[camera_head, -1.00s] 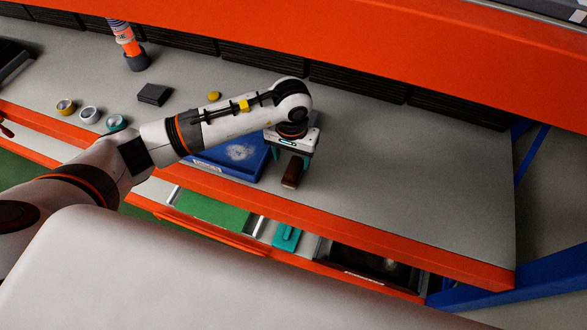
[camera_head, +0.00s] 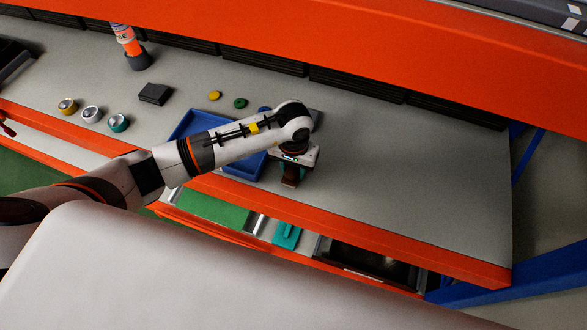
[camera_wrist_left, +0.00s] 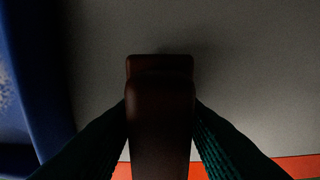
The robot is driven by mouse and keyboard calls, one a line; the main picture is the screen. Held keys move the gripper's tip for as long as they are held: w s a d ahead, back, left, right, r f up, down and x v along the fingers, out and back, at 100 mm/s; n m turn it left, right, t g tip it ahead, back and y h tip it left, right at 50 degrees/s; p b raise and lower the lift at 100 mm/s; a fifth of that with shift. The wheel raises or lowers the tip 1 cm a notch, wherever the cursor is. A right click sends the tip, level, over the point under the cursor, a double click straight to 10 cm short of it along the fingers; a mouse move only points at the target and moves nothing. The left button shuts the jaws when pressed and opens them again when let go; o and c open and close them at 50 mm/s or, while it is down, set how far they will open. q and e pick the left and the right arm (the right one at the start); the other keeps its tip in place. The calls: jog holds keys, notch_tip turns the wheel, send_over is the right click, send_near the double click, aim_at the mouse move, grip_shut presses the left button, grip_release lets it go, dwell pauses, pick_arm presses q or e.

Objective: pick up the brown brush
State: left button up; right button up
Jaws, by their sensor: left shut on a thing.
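The brown brush (camera_head: 290,180) is at the front part of the grey bench top, just right of the blue tray. My left gripper (camera_head: 291,172) comes down over it from above and is shut on it. In the left wrist view the brush (camera_wrist_left: 160,118) shows as a dark brown block between the two teal ribbed fingers, which touch its sides. Whether the brush rests on the bench or is slightly raised I cannot tell. My right gripper is in neither view.
A blue tray (camera_head: 180,133) lies left of the brush, partly under my left arm. Several tape rolls, a dark box (camera_head: 154,94) and an orange can (camera_head: 127,42) stand at the left. The orange bench edge (camera_head: 400,247) runs in front. The bench right of the brush is clear.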

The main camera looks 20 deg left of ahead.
pick_arm(q)
notch_tip(320, 180, up, 10)
jog(key=shift+r+b, duration=0.1)
jog(key=shift+b, duration=0.45)
jog(key=o, duration=0.4)
jog(key=shift+c, duration=0.2)
jog(key=c, duration=0.5)
